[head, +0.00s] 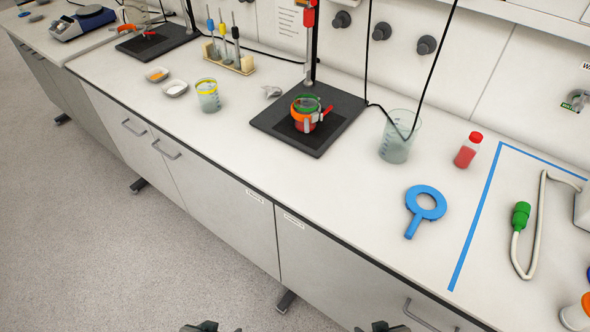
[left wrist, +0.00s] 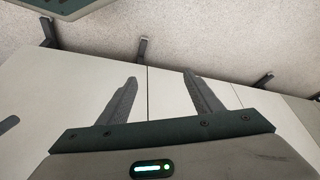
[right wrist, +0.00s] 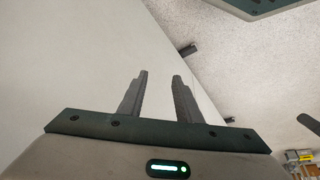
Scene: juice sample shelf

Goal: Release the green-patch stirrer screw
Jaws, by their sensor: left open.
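A stirrer stand has a black base plate (head: 335,122) and an upright rod; a red clamp block (head: 309,17) sits high on the rod. On the plate stands a small vessel (head: 306,110) with a green rim band, an orange-red lower part and a red handle-like piece to its right. I cannot make out which part is the screw. My left gripper (head: 210,328) shows only at the bottom edge; it is open and empty in the left wrist view (left wrist: 160,82). My right gripper (head: 383,328) is also at the bottom edge, open and empty in the right wrist view (right wrist: 161,75).
Left of the stand are a yellow-rimmed beaker (head: 208,96), two small dishes and a pipette rack (head: 230,62). To the right are a large beaker (head: 396,140), a red bottle (head: 467,151), a blue ring tool (head: 425,205) and a green-ended cable (head: 521,216). The front bench is mostly clear.

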